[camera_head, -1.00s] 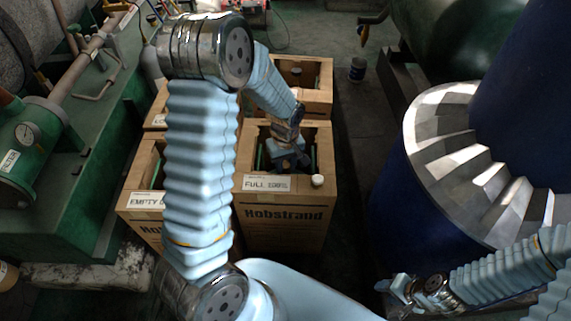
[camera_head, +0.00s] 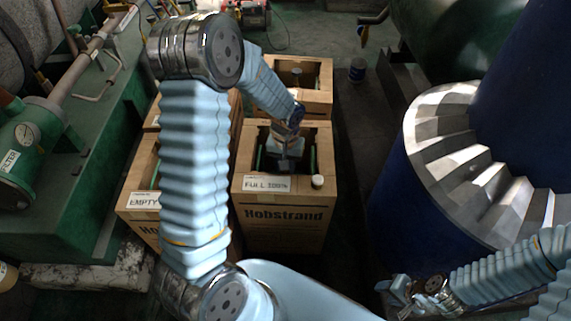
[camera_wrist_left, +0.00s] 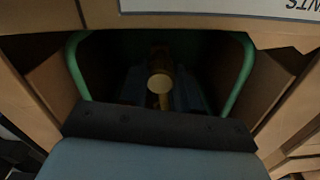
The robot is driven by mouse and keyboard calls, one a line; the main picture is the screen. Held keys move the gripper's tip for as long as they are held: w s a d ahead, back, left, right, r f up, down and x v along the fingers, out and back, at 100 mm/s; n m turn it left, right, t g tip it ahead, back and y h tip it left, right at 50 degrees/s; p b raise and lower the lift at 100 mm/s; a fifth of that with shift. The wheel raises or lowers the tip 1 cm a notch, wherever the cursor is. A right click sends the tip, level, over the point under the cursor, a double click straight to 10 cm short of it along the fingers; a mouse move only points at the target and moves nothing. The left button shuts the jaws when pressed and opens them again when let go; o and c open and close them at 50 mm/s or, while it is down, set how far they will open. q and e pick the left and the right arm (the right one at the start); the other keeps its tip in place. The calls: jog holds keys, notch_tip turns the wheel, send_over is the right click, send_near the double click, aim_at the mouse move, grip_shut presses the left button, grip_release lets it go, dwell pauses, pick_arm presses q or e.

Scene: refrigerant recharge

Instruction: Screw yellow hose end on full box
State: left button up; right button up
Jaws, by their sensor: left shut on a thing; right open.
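The full box (camera_head: 285,215), a brown carton labelled "FULL 100%" and "Hobstrand", stands in the middle of the head view with its top open. My left gripper (camera_head: 284,166) reaches down into this opening and is shut. In the left wrist view, a brass-coloured fitting with a round end (camera_wrist_left: 160,83) is in the dark opening, at my gripper's jaws, between green handle bars (camera_wrist_left: 241,80). I cannot tell whether this fitting is the yellow hose end or how it sits on the box's valve; no hose shows clearly. My right gripper (camera_head: 398,288) is open and empty at the lower right.
A box labelled "EMPTY" (camera_head: 143,200) stands left of the full box, partly behind my left arm. Another carton (camera_head: 316,102) stands behind. A blue finned machine (camera_head: 400,205) stands right. Dark floor lies between.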

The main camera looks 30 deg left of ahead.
pick_arm(q)
jog(key=shift+m, duration=1.7)
jog(key=o, duration=1.1)
jog(key=shift+f, duration=0.1)
pick_arm(e)
jog(key=shift+w+d+r, duration=0.1)
jog(key=shift+d, duration=0.15)
pick_arm(q)
notch_tip(320, 180, up, 14)
jog(key=p, duration=0.2)
pick_arm(e)
jog(key=shift+a+r, duration=0.3)
jog(key=shift+r, duration=0.6)
